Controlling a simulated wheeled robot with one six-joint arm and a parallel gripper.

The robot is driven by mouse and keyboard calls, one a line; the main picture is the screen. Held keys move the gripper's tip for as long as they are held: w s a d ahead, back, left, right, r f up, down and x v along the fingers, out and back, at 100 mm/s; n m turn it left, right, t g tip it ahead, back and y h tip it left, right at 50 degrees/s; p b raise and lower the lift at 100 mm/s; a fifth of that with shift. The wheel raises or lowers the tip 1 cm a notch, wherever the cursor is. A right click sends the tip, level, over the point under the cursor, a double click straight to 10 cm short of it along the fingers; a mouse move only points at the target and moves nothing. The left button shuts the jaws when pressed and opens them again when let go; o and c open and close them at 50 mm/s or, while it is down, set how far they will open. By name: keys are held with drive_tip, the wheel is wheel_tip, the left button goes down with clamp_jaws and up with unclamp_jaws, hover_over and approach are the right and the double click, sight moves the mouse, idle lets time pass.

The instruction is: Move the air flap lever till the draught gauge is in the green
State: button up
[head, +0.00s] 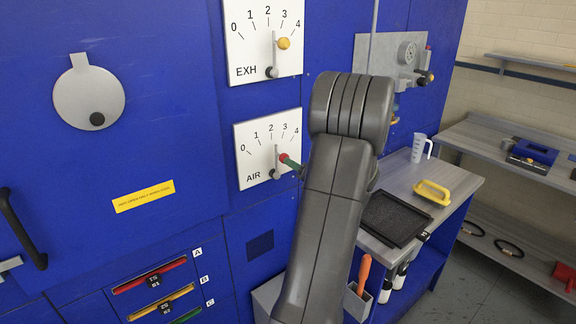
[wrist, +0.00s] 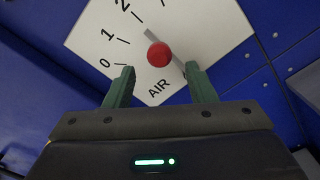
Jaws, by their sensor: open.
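The air flap lever is a grey bar with a red knob (wrist: 159,54) on a white plate (head: 241,142) marked AIR with a scale from 0 to 4. In the head view the lever (head: 276,152) stands nearly upright, pointing near 2. My gripper (wrist: 160,70) is open. Its green fingers are on either side of the knob in the wrist view, with gaps. In the head view one green finger shows beside the red knob; my arm hides the rest. A round dial (head: 407,53) is on a grey panel; its reading and whether it is the draught gauge cannot be told.
A similar plate marked EXH (head: 243,58), with a yellow-knobbed lever, is just above. Coloured drawer handles (head: 160,302) are below left. A bench at right holds a black tray (head: 392,217), a yellow handle (head: 432,192) and a measuring jug (head: 420,148).

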drive_tip(key=b+v, duration=0.1)
drive_tip(key=v, duration=0.6)
drive_tip(key=shift+s+d, duration=0.2)
drive_tip(key=p+x, duration=0.3)
drive_tip(key=x, duration=1)
drive_tip(key=shift+w+a+r, duration=0.1)
drive_tip(key=shift+w+a, duration=0.05)
drive_tip(key=shift+a, duration=0.05)
drive_tip(key=shift+w+a+f, duration=0.2)
drive_tip(key=shift+f, duration=0.05)
drive_tip(key=shift+a+n+b, duration=0.1)
drive_tip(key=shift+n+b, duration=0.2)
drive_tip(key=shift+b, duration=0.2)
drive_tip(key=shift+s+a+r+n, duration=0.15)
drive_tip(key=shift+s+n, duration=0.15)
